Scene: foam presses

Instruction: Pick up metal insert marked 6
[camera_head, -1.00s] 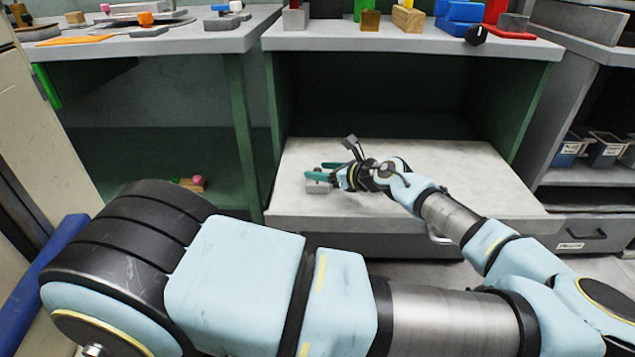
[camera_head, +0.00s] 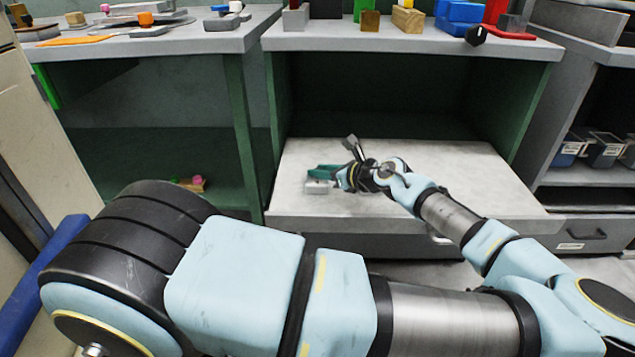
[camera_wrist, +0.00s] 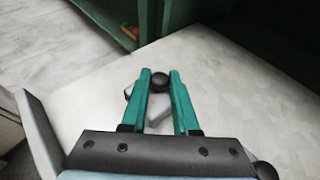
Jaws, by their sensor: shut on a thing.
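A small grey metal insert (camera_head: 319,187) lies near the left side of the pale slab (camera_head: 435,170). In the wrist view the insert (camera_wrist: 158,115) shows partly between and below my teal fingers, with a round black knob at its top. No number can be read on it. My gripper (camera_head: 312,171) reaches in from the right, just above the block. In the wrist view my gripper (camera_wrist: 160,80) is shut, with the fingertips on either side of the black knob. The fingers hide part of the block. I cannot see a gap under the insert.
Green-sided bench walls (camera_head: 252,130) stand left of and behind the slab. The benchtop above (camera_head: 335,38) holds several coloured blocks. A small wooden piece with pink and green parts (camera_head: 190,184) lies on the lower left shelf. The slab's middle and right are clear apart from my arm.

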